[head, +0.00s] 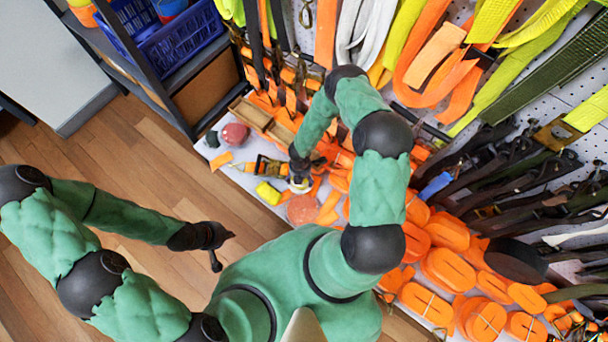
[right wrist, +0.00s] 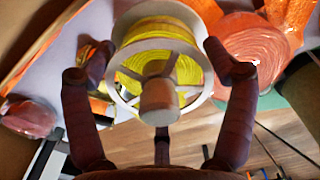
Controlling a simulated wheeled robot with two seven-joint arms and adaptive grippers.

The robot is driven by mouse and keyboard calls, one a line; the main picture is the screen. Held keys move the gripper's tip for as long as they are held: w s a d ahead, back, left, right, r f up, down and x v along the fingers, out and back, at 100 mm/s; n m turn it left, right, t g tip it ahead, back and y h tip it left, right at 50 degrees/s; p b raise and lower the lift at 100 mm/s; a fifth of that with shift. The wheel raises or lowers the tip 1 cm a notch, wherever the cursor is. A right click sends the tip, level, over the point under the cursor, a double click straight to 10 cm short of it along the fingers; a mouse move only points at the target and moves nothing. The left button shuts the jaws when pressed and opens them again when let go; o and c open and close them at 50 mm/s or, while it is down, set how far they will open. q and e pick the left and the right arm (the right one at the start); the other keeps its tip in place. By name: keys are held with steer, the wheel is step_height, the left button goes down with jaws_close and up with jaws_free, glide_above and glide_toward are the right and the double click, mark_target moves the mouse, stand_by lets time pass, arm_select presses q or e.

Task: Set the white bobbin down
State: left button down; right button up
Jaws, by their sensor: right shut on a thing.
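The white bobbin (right wrist: 118,90), with yellow strap wound on it, sits between the fingers of my right gripper (right wrist: 160,70). Its spoked face and hub are turned to the right wrist camera. In the head view the bobbin (head: 301,186) is small and partly covered by my right gripper (head: 299,172), at the near edge of the white table (head: 243,180). I cannot tell whether its underside touches the table. My left gripper (head: 224,252) has its fingers apart and is empty, over the wooden floor.
A salmon-coloured coil (head: 302,209) lies close to the bobbin; it also shows in the right wrist view (right wrist: 250,50). A red ball-like thing (head: 234,135) and orange straps (head: 430,300) crowd the table. Straps hang on the pegboard behind.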

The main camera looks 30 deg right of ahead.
steer(key=shift+d+f, duration=0.6)
steer(key=shift+f, duration=0.15)
steer(key=f+b, duration=0.2)
steer(key=f, duration=0.1)
steer(key=shift+d+f, duration=0.2)
steer(key=shift+f, duration=0.1)
steer(key=shift+r, duration=0.1)
steer(key=o, duration=1.2)
